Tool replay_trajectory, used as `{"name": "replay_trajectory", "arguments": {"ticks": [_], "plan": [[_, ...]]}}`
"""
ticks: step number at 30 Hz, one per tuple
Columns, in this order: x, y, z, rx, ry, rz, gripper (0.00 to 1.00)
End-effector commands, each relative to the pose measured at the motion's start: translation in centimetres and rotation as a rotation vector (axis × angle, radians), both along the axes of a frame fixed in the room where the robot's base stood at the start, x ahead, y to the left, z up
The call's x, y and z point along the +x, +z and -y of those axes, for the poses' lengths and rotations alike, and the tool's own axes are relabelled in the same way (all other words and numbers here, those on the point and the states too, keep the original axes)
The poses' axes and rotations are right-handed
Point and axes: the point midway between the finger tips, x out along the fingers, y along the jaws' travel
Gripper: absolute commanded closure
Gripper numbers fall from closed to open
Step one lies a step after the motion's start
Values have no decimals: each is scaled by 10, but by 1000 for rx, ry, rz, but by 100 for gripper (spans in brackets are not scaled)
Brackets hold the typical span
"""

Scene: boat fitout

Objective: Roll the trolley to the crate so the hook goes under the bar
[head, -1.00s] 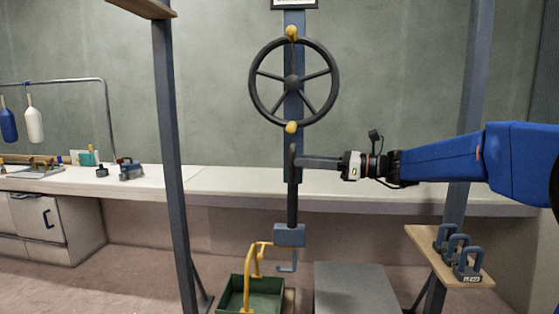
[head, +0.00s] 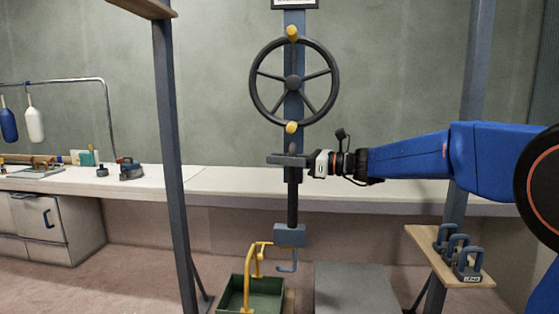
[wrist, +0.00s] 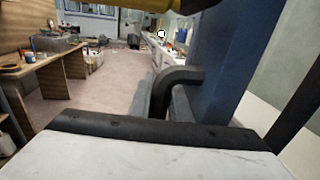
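A grey hook (head: 288,266) hangs under a blue-grey block (head: 290,235) at the foot of a dark upright rod (head: 292,205). A green crate (head: 272,297) with a raised yellow bar (head: 249,275) stands below and left of the hook. The hook is close to the bar's right side; whether it is under the bar I cannot tell. My gripper (head: 275,160) has its fingers across the rod's upper end. In the wrist view a dark bent piece (wrist: 182,75) shows between or beside the fingers; their closure is unclear. I cannot make out the trolley.
A black handwheel (head: 331,101) with yellow knobs sits above my gripper on a blue post. Blue uprights stand left (head: 170,130) and right (head: 470,120). A grey block (head: 355,290) lies right of the crate.

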Motion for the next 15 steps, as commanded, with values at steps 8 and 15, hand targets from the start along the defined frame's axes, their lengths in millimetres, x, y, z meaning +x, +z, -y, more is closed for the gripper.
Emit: {"name": "replay_trajectory", "arguments": {"ticks": [8,15], "plan": [[0,0,-2,0,0,0,100],[0,0,-32,-1,4,0,100]]}}
